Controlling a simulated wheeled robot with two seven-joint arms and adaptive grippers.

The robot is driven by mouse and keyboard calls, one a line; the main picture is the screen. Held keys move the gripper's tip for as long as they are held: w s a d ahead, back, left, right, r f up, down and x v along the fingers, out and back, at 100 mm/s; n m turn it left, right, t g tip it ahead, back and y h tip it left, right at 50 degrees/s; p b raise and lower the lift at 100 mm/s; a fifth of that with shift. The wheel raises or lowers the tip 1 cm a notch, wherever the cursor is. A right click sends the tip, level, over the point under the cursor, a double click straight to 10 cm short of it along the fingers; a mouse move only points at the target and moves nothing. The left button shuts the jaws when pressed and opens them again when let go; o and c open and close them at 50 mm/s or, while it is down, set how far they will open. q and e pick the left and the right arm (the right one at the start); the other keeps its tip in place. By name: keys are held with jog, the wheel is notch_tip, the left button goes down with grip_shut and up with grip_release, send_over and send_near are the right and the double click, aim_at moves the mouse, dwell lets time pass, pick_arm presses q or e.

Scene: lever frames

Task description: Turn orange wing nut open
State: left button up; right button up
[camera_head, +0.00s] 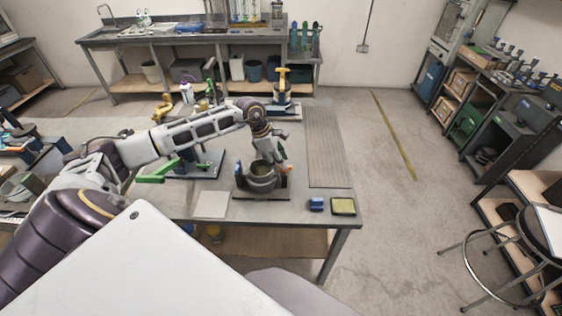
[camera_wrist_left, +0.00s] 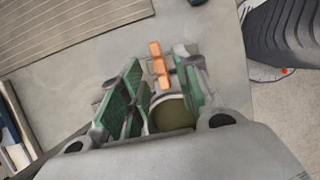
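The orange wing nut (camera_wrist_left: 159,64) shows in the left wrist view as a narrow upright bar. It lies between the green-padded fingers of my left gripper (camera_wrist_left: 163,80), near their tips, with a visible gap on each side. In the head view a bit of orange, the wing nut (camera_head: 287,170), shows at the right side of a grey round vessel (camera_head: 262,180) on a dark base plate. My left gripper (camera_head: 278,158) reaches down over that vessel from above. Whether a finger touches the nut I cannot tell. My right gripper is in neither view.
The grey table (camera_head: 327,208) carries a blue block (camera_head: 317,204), a yellow-topped dark tray (camera_head: 343,206) and a white sheet (camera_head: 211,204) near its front edge. A ribbed mat (camera_head: 325,150) lies to the right, bare.

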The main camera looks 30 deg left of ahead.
pick_arm(q)
jog(key=shift+w+d+f, duration=0.1)
jog(key=shift+d+f, duration=0.15)
jog(key=shift+f, duration=0.4)
jog(key=shift+c, duration=0.2)
grip_shut()
